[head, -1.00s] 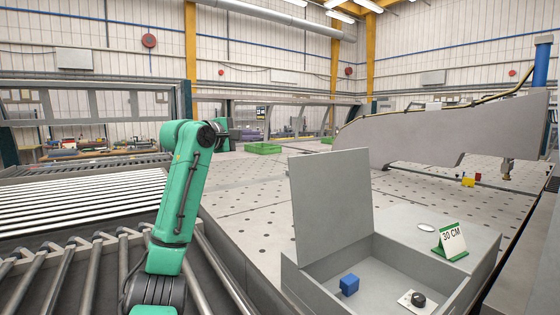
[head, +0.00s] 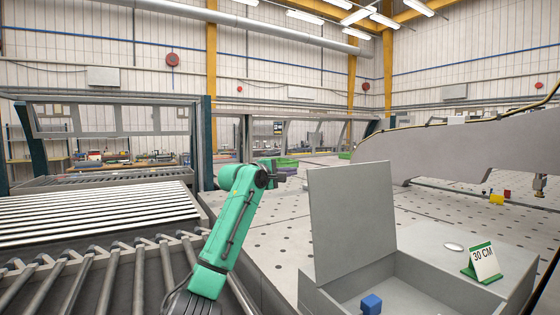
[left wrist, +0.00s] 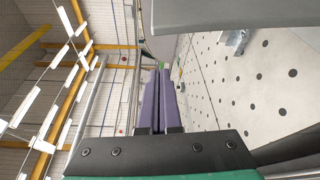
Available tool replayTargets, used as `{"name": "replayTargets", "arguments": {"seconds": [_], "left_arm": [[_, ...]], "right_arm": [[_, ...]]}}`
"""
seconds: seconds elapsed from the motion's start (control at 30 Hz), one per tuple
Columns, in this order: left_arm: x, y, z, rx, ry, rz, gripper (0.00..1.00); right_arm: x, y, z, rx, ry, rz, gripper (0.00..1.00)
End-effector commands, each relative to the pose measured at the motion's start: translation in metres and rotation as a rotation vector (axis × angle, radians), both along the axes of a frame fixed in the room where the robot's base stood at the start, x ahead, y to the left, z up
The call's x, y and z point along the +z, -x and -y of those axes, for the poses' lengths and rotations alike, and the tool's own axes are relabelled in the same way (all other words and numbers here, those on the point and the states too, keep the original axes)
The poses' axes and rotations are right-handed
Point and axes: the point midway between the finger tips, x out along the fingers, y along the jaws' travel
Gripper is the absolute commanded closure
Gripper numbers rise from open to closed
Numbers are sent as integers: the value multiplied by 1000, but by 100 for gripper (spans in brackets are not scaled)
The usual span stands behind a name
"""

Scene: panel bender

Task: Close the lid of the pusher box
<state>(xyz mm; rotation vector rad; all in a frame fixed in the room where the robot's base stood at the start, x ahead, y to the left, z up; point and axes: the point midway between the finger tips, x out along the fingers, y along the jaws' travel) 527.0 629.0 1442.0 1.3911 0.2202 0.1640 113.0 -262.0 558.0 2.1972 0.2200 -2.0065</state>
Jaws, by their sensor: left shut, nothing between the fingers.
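The grey pusher box (head: 430,290) stands at the lower right of the head view. Its flat lid (head: 352,215) is open and stands nearly upright on the box's left side. My left gripper (head: 288,172) is left of the lid's upper part, apart from it in the picture. In the left wrist view its two purple fingers (left wrist: 158,78) are shut with nothing between them. A grey panel, apparently the lid (left wrist: 235,12), fills the top right of that view. My right gripper is not in view.
A blue cube (head: 371,304) is inside the box. A "30 CM" sign (head: 484,263) stands on the surface at its right. The perforated table (head: 275,235) is clear left of the lid. Rollers (head: 100,275) lie at the left, and a grey machine arm (head: 465,150) spans the right.

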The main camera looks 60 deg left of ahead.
Motion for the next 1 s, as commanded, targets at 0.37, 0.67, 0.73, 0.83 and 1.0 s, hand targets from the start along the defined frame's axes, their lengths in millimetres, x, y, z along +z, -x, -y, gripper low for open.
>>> {"name": "replayTargets", "arguments": {"seconds": [0.37, 0.67, 0.73, 0.83, 1.0], "left_arm": [[5, -13, 34, 0, -2, 0, 100], [6, -13, 35, 0, 0, 1, 100], [6, -13, 36, 0, -2, 1, 100], [6, -12, 40, -1, -12, 2, 100], [6, -11, 57, -2, -63, 7, 100]], "right_arm": [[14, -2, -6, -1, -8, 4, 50], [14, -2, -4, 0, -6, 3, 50], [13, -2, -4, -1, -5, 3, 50], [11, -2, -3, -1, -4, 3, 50], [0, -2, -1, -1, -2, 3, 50]]}}
